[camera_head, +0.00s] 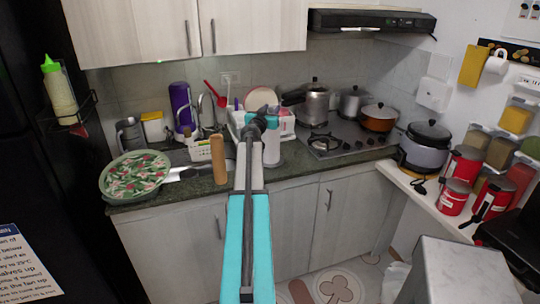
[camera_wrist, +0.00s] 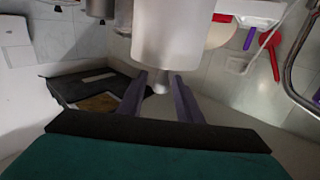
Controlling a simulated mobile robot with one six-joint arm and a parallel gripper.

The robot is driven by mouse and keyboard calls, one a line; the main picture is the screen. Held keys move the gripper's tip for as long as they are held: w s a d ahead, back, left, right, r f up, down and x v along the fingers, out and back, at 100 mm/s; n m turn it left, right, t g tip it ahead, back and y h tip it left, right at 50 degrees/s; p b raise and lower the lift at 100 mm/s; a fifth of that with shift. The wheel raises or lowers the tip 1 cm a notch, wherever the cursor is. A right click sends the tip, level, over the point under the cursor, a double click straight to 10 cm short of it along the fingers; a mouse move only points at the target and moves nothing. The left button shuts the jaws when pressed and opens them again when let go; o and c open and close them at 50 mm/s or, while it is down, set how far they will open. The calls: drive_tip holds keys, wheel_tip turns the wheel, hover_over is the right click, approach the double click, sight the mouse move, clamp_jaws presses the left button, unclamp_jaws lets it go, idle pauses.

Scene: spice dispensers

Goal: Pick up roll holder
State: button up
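The roll holder (camera_head: 271,152) appears as an upright white cylinder on the counter, partly hidden by my arm in the head view. In the wrist view its large white roll (camera_wrist: 180,35) fills the upper middle, with a small pale knob at its end. My gripper (camera_wrist: 160,78) is open. Its two purple fingers stand on either side of the knob, with a visible gap on each side. In the head view my turquoise gripper (camera_head: 262,121) is at the top of the roll; its fingers are hard to make out there.
A dish rack (camera_head: 285,125) stands close behind the roll. The stove (camera_head: 345,142) with pots is to the right. Wall cabinets (camera_head: 187,30) hang above.

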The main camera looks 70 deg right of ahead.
clamp_jaws()
drive_tip(key=shift+r, duration=0.2)
wheel_tip(320, 180, up, 28)
drive_tip(key=b, duration=0.4)
idle(0.5)
drive_tip(key=shift+f, duration=0.1)
idle(0.4)
